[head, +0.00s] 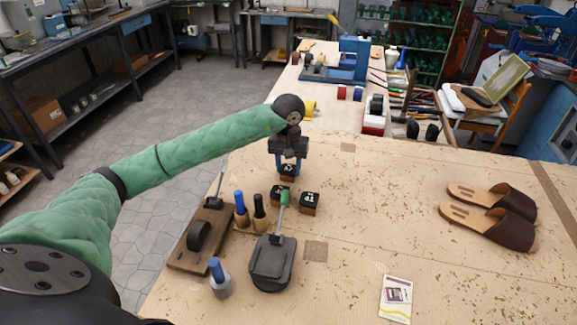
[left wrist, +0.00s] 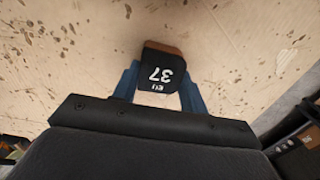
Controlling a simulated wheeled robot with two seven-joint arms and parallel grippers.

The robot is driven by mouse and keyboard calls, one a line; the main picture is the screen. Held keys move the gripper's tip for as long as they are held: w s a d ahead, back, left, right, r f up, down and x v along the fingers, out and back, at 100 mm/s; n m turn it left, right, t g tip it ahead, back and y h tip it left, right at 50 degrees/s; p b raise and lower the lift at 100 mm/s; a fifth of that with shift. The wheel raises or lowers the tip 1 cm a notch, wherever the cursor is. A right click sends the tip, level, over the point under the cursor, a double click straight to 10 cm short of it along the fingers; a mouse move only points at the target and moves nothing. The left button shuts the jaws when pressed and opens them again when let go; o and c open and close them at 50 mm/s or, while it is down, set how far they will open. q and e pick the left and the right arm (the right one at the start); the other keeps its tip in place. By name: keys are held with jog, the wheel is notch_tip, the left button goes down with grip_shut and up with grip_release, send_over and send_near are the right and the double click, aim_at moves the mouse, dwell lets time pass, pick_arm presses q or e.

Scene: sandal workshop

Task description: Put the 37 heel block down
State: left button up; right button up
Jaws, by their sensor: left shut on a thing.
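In the head view the block (head: 287,173) shows under the fingers, over the far left part of the workbench (head: 385,210). I cannot tell whether its underside touches the bench. Two other dark-topped heel blocks stand just nearer: one at the right (head: 309,203) and one (head: 278,195) partly behind a green-handled tool. My right gripper is out of view.
Brown sandals (head: 490,215) lie at the right, a card (head: 396,299) in front. The bench middle is clear.

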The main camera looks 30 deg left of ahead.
aim_at(288, 167)
pick_arm(q)
jog(key=o, duration=1)
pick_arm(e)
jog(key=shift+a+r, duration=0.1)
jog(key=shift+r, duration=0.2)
pick_arm(q)
jog(key=shift+r, duration=0.4)
notch_tip(288, 167, up, 11)
jog(key=b, duration=0.4)
jog(key=shift+r+b, duration=0.2)
jog(key=shift+b, duration=0.15)
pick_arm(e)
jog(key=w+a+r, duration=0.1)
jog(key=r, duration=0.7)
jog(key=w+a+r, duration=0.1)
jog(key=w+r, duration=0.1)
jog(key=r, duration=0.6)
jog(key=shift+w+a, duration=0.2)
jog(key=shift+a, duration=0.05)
